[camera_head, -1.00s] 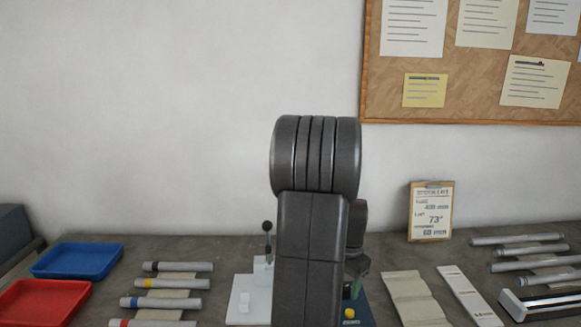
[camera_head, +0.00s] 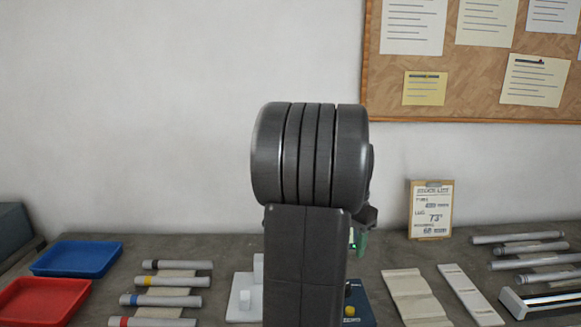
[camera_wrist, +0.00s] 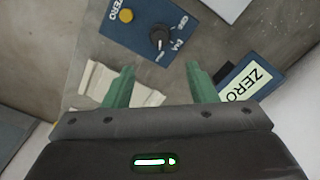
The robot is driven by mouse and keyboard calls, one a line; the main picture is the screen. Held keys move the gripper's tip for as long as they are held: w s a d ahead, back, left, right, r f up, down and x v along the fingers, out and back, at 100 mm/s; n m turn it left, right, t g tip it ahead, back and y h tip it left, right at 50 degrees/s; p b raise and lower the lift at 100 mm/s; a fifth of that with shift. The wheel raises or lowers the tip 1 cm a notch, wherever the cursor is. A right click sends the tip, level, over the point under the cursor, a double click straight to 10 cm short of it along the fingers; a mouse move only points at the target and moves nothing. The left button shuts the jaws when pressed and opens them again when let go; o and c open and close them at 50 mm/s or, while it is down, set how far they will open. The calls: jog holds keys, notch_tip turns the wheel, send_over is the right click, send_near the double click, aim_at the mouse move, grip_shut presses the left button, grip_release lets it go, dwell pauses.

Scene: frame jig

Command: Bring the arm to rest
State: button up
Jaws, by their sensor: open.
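My gripper (camera_wrist: 159,85) shows in the wrist view with two green fingers apart and nothing between them. It is above the bench, with a blue box (camera_wrist: 150,28) bearing a black knob and a yellow button beyond the fingertips. My arm stands upright in the middle of the head view and hides most of the gripper; only a bit of green finger shows at its right side. The blue box also shows low in the head view (camera_head: 357,308), partly behind my arm.
A blue tray (camera_head: 77,259) and a red tray (camera_head: 42,302) stand at the left, beside several banded tubes (camera_head: 170,282). A white fixture (camera_head: 244,300) is left of my arm. A clipboard card (camera_head: 430,210) leans at the wall. More tubes (camera_head: 520,248) lie at the right.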

notch_tip(320, 180, down, 13)
jog(key=shift+r+p, duration=0.2)
jog(key=shift+p, duration=0.2)
jog(key=shift+w+f, duration=0.1)
jog(key=shift+f, duration=0.05)
jog(key=n, duration=0.5)
jog(key=n+p, duration=0.1)
jog(key=n, duration=0.4)
jog(key=n+p, duration=0.1)
jog(key=n, duration=0.4)
jog(key=shift+n, duration=0.4)
jog(key=shift+n+p, duration=0.45)
jog(key=shift+n, duration=1.85)
